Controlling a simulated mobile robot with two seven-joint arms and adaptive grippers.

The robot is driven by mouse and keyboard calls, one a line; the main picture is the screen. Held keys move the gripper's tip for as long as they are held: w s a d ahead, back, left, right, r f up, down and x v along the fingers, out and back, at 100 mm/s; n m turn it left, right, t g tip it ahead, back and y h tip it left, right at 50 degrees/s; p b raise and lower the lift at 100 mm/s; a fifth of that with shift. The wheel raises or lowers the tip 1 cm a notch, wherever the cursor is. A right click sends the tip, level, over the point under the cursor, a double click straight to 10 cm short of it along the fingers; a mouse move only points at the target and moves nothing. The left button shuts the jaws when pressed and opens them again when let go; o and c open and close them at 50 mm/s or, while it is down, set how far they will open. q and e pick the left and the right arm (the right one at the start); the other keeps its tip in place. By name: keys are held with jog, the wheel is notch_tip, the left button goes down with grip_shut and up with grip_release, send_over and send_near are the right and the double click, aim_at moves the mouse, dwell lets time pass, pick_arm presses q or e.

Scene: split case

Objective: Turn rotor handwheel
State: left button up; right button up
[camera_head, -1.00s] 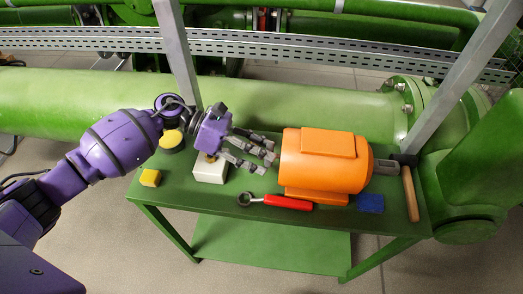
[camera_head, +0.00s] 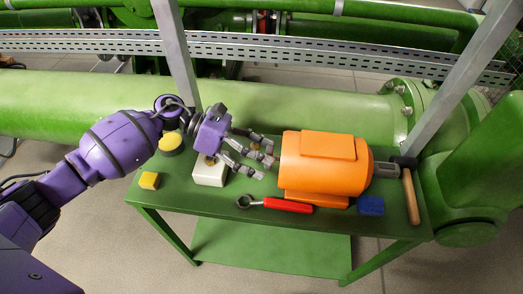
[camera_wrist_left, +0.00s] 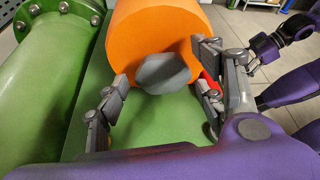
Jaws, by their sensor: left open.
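The orange motor body (camera_head: 328,165) lies on the green bench, with a grey shaft at its right end. In the left wrist view, a grey faceted knob (camera_wrist_left: 162,72), apparently the rotor handwheel, sits on the near end of the orange body (camera_wrist_left: 150,22). My left gripper (camera_head: 268,160) is open and empty at the body's left end. In the left wrist view its fingers (camera_wrist_left: 160,80) stand on either side of the knob. I cannot tell whether they touch it. The head view does not show the knob clearly. My right gripper is not in view.
On the bench (camera_head: 160,200) lie a yellow block (camera_head: 149,180), a white box (camera_head: 209,173), a red-handled wrench (camera_head: 287,205), a blue block (camera_head: 370,205) and a wooden-handled hammer (camera_head: 411,197). A green pipe (camera_head: 60,100) runs behind. Grey posts stand at the bench's back.

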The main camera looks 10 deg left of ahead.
pick_arm(q)
jog(key=v, duration=1.2)
